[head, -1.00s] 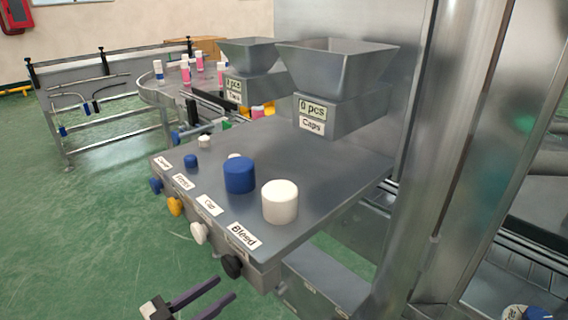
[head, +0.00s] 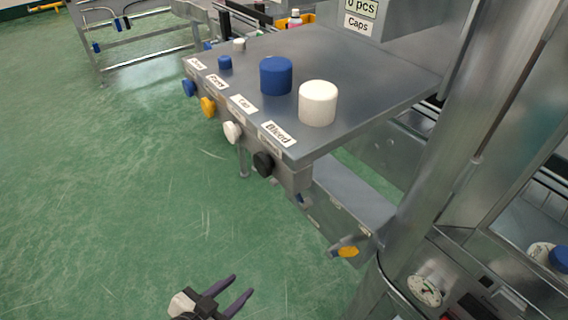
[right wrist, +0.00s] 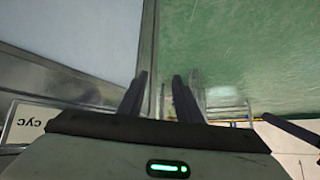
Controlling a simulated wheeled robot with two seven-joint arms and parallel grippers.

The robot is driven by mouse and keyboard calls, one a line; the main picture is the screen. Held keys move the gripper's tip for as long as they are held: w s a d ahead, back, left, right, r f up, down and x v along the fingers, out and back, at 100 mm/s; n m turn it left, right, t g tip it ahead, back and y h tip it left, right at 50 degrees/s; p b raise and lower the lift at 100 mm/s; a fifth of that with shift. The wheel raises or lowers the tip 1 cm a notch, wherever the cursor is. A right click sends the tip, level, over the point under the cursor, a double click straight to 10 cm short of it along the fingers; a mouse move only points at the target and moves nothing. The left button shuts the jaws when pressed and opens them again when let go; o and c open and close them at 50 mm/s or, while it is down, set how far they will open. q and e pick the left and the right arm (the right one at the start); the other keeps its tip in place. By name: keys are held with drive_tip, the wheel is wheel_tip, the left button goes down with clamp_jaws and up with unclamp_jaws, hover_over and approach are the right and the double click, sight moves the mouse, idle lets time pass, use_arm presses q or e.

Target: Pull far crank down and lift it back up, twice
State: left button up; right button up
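I cannot pick out the far crank for certain. Thin bent levers with a blue grip (head: 97,47) and a dark grip (head: 127,21) show small on the frame at the top left of the head view. My left gripper (head: 243,284) is open and empty over the green floor at the bottom, well apart from these levers. My right gripper (right wrist: 159,77) shows in the right wrist view, with its two dark fingers apart and nothing between them. It is not seen in the head view.
A grey panel (head: 225,88) carries blue and white buttons on top and coloured knobs along its front edge. A steel post (head: 455,140) stands at the right. An orange knob (head: 347,252) sits low near it. The floor at left is clear.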

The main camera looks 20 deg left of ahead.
use_arm(q)
drive_tip(key=w+a+r+m+t+h+b, duration=0.3)
drive_tip(key=w+r+m, duration=0.3)
drive_tip(key=w, duration=0.3)
drive_tip(key=m+h+b, duration=0.3)
drive_tip(key=m+h, duration=0.2)
drive_tip(key=m, duration=0.4)
approach(271, 183)
drive_tip(key=shift+t, duration=0.3)
drive_tip(key=x, duration=0.9)
drive_tip(key=shift+w+d+f, duration=0.2)
drive_tip(key=shift+d, duration=0.1)
drive_tip(key=shift+w+d, duration=0.35)
drive_tip(key=shift+w, duration=0.05)
clamp_jaws()
